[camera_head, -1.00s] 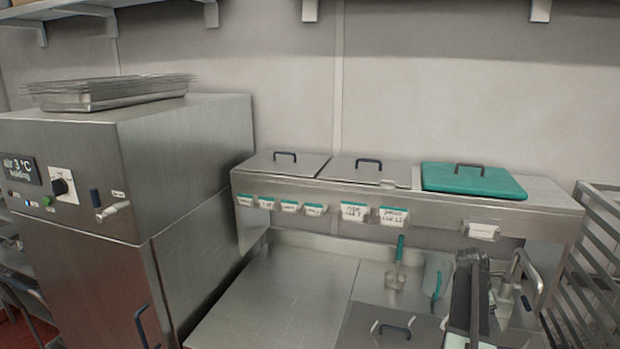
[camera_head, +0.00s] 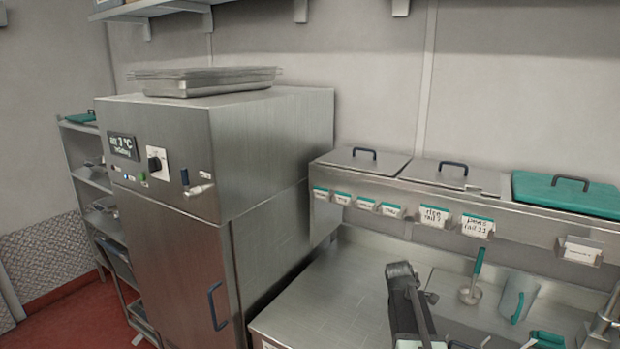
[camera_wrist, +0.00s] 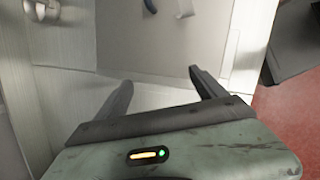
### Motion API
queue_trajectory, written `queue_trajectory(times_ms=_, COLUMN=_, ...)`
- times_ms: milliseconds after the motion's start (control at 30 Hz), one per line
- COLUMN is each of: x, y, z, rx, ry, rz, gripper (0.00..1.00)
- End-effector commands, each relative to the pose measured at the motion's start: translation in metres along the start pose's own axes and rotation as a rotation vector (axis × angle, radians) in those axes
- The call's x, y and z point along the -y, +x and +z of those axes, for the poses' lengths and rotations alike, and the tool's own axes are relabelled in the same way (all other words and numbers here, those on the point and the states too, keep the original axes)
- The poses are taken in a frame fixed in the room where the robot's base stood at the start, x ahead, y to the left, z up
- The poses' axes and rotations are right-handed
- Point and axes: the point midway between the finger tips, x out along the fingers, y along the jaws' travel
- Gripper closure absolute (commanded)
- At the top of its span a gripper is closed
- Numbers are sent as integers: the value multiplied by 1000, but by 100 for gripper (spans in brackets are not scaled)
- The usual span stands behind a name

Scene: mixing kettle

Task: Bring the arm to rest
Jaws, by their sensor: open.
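My gripper (camera_wrist: 160,90) shows in the wrist view with its two dark fingers apart and nothing between them. Beyond the fingers is a pale, smooth surface with a dark blue handle near the top edge. In the head view part of my arm (camera_head: 408,300) rises at the bottom, in front of the steel counter. The fingertips cannot be made out in the head view.
A steel cabinet (camera_head: 185,250) with a dial and a blue handle stands left of the counter (camera_head: 325,295). Trays (camera_head: 205,82) lie on its top. A lidded rail (camera_head: 400,190) runs behind the counter. Red floor (camera_head: 75,325) is clear at lower left.

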Motion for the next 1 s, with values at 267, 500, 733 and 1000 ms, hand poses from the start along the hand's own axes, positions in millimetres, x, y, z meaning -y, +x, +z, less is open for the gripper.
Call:
queue_trajectory(times_ms=267, x=156, y=-55, z=-143, rx=-180, ry=596, rz=-186, gripper=19)
queue_trajectory(times_ms=500, x=185, y=-62, z=-149, rx=-136, ry=1136, rz=-346, gripper=19)
queue_trajectory(times_ms=733, x=184, y=-61, z=-145, rx=-122, ry=1208, rz=-353, gripper=19)
queue_trajectory(times_ms=1000, x=184, y=-61, z=-145, rx=-122, ry=1208, rz=-353, gripper=19)
